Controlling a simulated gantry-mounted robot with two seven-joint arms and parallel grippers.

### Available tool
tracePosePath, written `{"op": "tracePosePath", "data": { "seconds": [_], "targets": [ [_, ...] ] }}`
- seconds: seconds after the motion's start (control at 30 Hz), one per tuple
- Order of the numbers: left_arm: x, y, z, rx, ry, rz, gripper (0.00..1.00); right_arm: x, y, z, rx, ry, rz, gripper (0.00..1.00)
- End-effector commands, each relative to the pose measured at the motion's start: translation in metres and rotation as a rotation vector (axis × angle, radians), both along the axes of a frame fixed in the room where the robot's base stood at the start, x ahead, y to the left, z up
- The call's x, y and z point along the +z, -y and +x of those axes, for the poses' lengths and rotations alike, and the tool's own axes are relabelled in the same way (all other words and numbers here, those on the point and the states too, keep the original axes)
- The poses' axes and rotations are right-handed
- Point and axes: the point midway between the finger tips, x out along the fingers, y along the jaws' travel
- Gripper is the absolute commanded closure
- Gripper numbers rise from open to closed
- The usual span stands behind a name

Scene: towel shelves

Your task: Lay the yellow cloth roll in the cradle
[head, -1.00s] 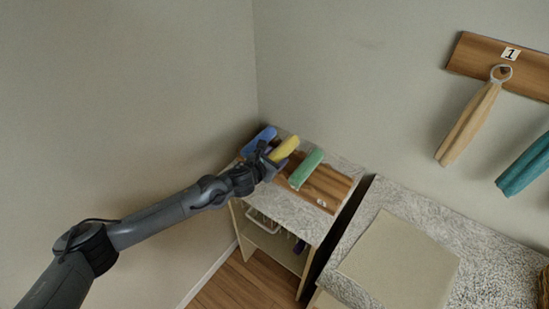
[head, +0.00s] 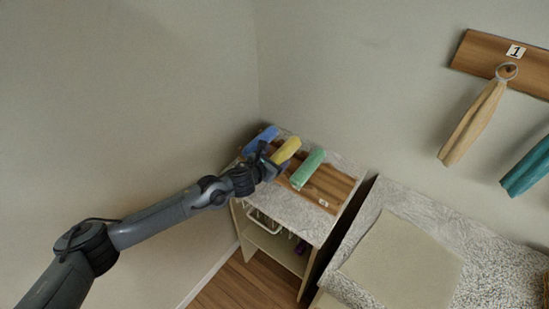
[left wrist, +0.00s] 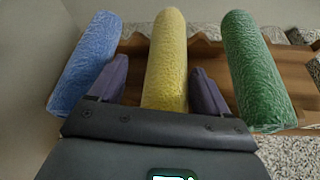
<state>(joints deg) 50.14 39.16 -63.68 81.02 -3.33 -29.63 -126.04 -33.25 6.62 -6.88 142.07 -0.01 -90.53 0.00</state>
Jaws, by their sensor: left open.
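The yellow cloth roll (head: 287,150) lies on the wooden cradle board (head: 325,187), between the blue roll (head: 262,139) and the green roll (head: 308,168). In the left wrist view the yellow roll (left wrist: 167,60) runs roughly in line with its neighbours, at a scalloped wooden edge (left wrist: 205,48). Its near end is hidden by my gripper. My left gripper (head: 277,161) is at the roll's near end. In the left wrist view its fingers (left wrist: 159,70) are open, one on each side of the yellow roll, with gaps showing. My right gripper is not in view.
The cradle stands on a speckled shelf top (head: 285,212) in the room corner. A speckled counter (head: 480,235) with a beige panel (head: 400,262) is to the right. A tan cloth (head: 472,122) and a teal cloth (head: 527,165) hang on the wall.

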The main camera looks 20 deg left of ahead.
Motion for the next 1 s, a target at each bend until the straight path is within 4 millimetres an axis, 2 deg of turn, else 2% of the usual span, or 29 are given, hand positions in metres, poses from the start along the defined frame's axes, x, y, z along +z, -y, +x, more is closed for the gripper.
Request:
{"op": "tracePosePath", "data": {
  "seconds": [0.03, 0.27, 0.47, 0.53, 1.0],
  "targets": [
    [-0.002, 0.006, -0.002, -0.012, -0.004, -0.002, 0.15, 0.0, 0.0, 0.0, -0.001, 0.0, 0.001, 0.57],
    [-0.002, 0.008, -0.003, -0.015, -0.005, -0.003, 0.15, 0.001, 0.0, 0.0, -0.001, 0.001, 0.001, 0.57],
    [0.011, 0.007, -0.003, -0.015, -0.005, -0.003, 0.15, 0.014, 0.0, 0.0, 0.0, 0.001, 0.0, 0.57],
    [0.01, 0.003, -0.012, -0.013, -0.004, -0.001, 0.15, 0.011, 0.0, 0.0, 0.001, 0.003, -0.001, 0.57],
    [0.041, -0.012, -0.085, -0.008, -0.003, 0.001, 0.15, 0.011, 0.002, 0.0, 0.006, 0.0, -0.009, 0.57]
  ]
}}
